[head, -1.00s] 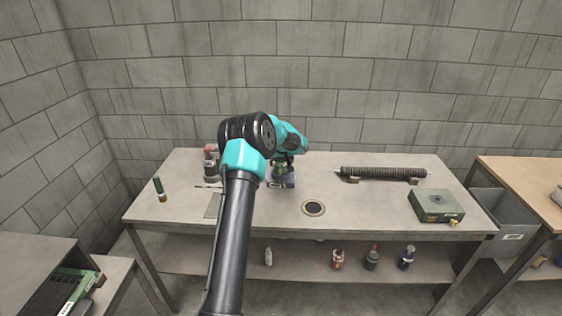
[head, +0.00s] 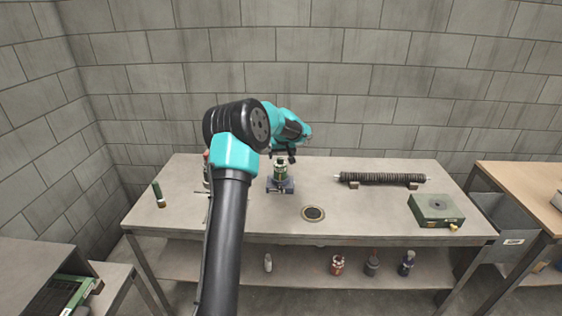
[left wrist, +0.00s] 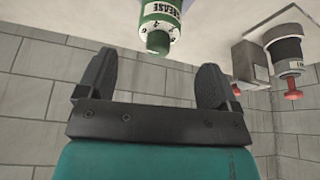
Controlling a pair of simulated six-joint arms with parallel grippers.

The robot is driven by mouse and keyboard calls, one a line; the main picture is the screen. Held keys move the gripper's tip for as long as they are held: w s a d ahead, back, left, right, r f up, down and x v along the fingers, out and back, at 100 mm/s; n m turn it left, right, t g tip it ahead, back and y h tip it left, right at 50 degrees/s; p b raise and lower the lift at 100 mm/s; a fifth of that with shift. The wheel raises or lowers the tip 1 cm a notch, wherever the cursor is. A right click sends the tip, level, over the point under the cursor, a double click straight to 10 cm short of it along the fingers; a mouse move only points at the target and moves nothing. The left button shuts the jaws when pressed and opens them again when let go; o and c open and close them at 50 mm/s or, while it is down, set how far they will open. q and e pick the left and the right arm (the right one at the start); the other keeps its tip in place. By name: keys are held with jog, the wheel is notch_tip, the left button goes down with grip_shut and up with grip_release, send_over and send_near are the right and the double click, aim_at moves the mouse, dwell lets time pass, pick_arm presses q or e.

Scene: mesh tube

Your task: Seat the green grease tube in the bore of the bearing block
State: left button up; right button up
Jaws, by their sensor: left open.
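The green grease tube (head: 281,173) stands upright at the bearing block (head: 280,187) on the table. Its lower end meets the block, but how deep it sits in the bore is too small to tell. In the left wrist view the tube (left wrist: 160,18) shows upside down, with its white label and green cap beyond the fingertips. My left gripper (head: 284,154) is open and empty just above and behind the tube's top. Its two fingers (left wrist: 154,68) are spread apart, with a clear gap to the tube. My right gripper is not in view.
A dark bottle with a red tip (left wrist: 286,50) stands by a grey block (left wrist: 252,60). A spring-like roller (head: 383,178), a green box (head: 436,209) and a round table hole (head: 313,213) lie to the right. A thin green cylinder (head: 158,193) stands at the left. The middle front is clear.

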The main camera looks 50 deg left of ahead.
pick_arm(q)
jog(key=shift+v, duration=1.55)
jog(key=shift+f, duration=0.1)
